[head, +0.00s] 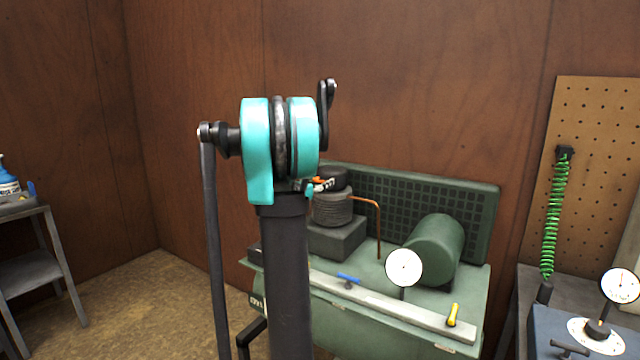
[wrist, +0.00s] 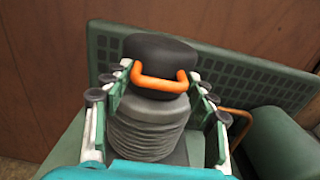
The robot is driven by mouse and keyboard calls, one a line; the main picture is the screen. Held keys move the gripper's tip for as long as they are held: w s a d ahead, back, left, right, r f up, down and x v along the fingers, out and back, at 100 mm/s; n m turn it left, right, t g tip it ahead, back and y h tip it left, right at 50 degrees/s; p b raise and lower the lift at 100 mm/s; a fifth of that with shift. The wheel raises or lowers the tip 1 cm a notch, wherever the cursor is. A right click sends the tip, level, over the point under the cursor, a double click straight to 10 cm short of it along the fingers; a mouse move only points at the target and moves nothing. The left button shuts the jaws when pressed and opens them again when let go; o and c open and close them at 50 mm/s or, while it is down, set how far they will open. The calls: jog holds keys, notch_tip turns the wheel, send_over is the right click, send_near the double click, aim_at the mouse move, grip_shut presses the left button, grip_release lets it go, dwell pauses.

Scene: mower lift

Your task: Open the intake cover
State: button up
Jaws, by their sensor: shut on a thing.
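The intake cover (wrist: 160,50) is a black round cap with an orange handle (wrist: 160,84), on top of a grey ribbed cylinder (wrist: 148,130). In the head view the cover (head: 335,178) shows behind my arm, with the ribbed cylinder (head: 333,208) below it. My gripper (wrist: 161,74) has one finger on each side of the orange handle and is shut on the intake cover at that handle. The exact contact at the fingertips is hard to see. The cover looks seated over the cylinder; whether there is a gap beneath it is unclear.
A green grille panel (head: 430,205) stands behind the cylinder. A green rounded tank (head: 435,248), a copper pipe (head: 378,225) and a white dial (head: 404,267) are to its right. A blue handle (head: 349,278) and a yellow handle (head: 453,314) sit along the front rail.

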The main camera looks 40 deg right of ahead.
aim_at(329, 171)
jog(key=shift+s+d+r, duration=0.1)
jog(key=shift+s, duration=0.05)
jog(key=shift+d+r+g+y, duration=0.25)
jog(key=shift+r+g+y, duration=0.2)
jog(key=shift+r, duration=0.35)
jog(key=d+r+y, duration=0.1)
jog(key=r+y, duration=0.1)
jog(key=w+d+r+g+y, duration=0.1)
jog(key=d+r+y, duration=0.1)
jog(key=r, duration=0.1)
jog(key=w+d+r+g+y, duration=0.1)
jog(key=r+y, duration=0.1)
jog(key=shift+d+r, duration=0.2)
jog(key=shift+d, duration=0.15)
jog(key=w+d+r, duration=0.1)
jog(key=d, duration=0.1)
jog(key=w+d+r, duration=0.1)
jog(key=d, duration=0.1)
jog(key=w+d+r, duration=0.1)
jog(key=d, duration=0.2)
jog(key=shift+d+r, duration=0.1)
jog(key=shift+r, duration=0.25)
jog(key=shift+w+d+r, duration=0.1)
jog(key=shift+w+d, duration=0.1)
jog(key=shift+d, duration=0.35)
jog(key=shift+w+d+r, duration=0.1)
jog(key=shift+w+d, duration=0.1)
jog(key=shift+d, duration=0.3)
jog(key=o, duration=1.4)
